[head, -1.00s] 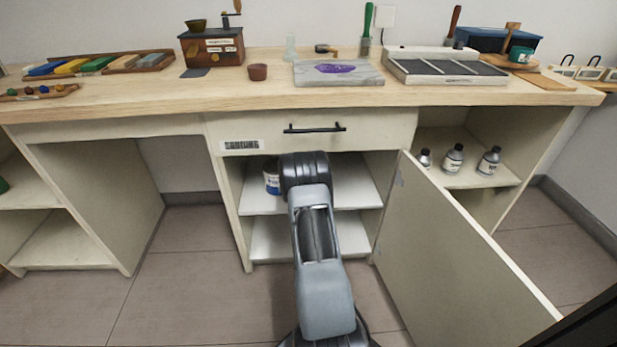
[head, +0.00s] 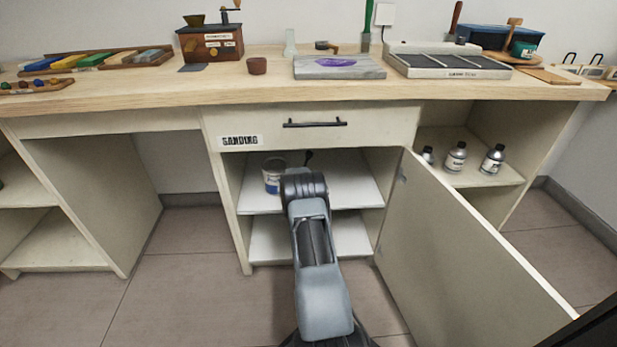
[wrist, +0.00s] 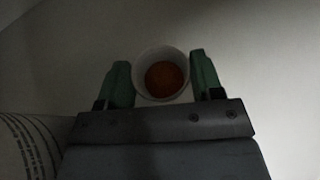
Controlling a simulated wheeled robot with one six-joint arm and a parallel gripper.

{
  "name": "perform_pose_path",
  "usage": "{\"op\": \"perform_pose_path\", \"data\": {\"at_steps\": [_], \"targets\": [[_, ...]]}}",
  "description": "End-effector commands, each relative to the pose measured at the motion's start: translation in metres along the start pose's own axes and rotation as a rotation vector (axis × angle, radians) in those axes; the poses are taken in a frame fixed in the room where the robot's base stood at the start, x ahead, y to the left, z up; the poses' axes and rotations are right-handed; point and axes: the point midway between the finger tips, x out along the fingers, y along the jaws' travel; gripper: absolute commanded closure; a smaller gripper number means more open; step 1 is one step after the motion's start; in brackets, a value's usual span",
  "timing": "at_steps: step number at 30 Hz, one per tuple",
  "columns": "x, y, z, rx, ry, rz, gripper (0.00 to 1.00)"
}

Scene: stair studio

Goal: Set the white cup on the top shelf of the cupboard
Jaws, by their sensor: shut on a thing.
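The white cup (wrist: 162,76) shows from above in the wrist view, with something orange-brown inside it. My gripper (wrist: 160,62) is shut on it, one green finger on each side. In the head view my arm reaches into the open cupboard (head: 231,190), and it hides the cup and my fingers. The top shelf (head: 350,188) is a white board inside the cupboard. I cannot tell whether the cup touches the shelf.
A white and blue tin (head: 273,176) stands on the top shelf left of my arm; a printed pale surface (wrist: 22,145) fills the lower left of the wrist view. The open door (head: 465,250) stands to the right. The shelf's right side looks clear.

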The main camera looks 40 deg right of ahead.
Motion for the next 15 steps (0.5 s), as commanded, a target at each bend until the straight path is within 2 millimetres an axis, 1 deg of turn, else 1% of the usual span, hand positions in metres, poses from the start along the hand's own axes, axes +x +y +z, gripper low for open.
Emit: {"op": "perform_pose_path", "data": {"at_steps": [6, 12, 13, 15], "targets": [[0.0001, 0.0000, 0.0008, 0.000, 0.000, 0.000, 0.64], [0.0019, 0.0000, -0.0039, 0.001, 0.000, 0.000, 0.64], [0.0013, 0.0000, -0.0024, 0.001, 0.000, 0.000, 0.37], [0.0011, 0.0000, -0.0023, 0.001, 0.000, 0.000, 0.30]]}}
